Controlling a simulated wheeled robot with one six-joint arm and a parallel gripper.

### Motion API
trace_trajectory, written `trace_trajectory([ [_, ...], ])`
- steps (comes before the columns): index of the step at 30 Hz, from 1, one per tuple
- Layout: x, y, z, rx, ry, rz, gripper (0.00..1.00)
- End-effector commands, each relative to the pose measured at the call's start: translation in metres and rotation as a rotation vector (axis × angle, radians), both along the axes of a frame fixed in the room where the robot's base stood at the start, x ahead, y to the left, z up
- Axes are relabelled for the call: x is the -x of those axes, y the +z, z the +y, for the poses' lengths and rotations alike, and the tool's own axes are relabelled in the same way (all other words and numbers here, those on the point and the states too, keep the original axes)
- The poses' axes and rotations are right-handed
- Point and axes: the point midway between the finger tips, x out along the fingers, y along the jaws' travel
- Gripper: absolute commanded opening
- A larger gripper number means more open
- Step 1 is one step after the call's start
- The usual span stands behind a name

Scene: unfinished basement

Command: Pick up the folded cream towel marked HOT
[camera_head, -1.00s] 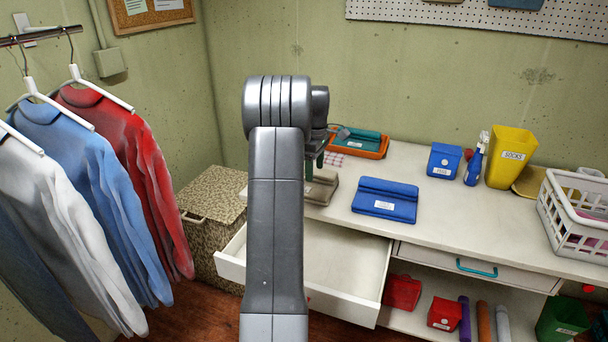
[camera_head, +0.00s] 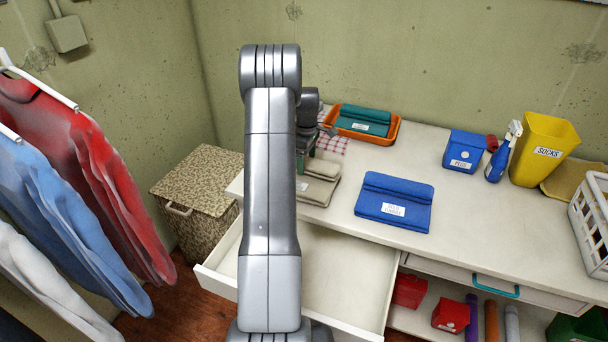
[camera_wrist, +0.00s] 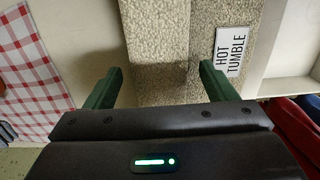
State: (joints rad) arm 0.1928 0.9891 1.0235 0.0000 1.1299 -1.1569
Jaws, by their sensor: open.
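The folded cream towel (camera_head: 318,188) lies on the countertop just behind the open drawer, partly hidden by my arm in the head view. In the wrist view the towel (camera_wrist: 159,50) shows its fold and a white tag reading HOT TUMBLE. My gripper (camera_wrist: 158,88) is open, with one green finger on each side of the towel's near part in that view. The right finger is close to the tag. In the head view my gripper (camera_head: 305,158) is mostly hidden behind my arm. Whether the fingers touch the towel cannot be told.
A blue folded towel (camera_head: 394,203) lies to the right. An orange tray (camera_head: 393,132) with a teal towel and a red checked cloth (camera_head: 332,144) are behind. The open drawer (camera_head: 345,270) is empty where visible. Hanging shirts (camera_head: 75,165) and a speckled hamper (camera_head: 198,180) stand left.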

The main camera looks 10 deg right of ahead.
Motion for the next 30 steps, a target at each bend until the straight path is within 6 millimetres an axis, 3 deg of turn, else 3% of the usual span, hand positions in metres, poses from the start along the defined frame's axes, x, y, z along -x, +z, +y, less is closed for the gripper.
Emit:
trace_trajectory([
  [10, 0.000, -0.010, 0.000, 0.001, 0.000, -0.001, 0.76],
  [18, 0.000, -0.009, 0.000, 0.001, 0.000, -0.001, 0.24],
  [26, -0.001, -0.006, 0.000, 0.001, 0.000, -0.003, 0.24],
  [30, -0.001, 0.012, 0.000, 0.002, 0.000, -0.006, 0.24],
])
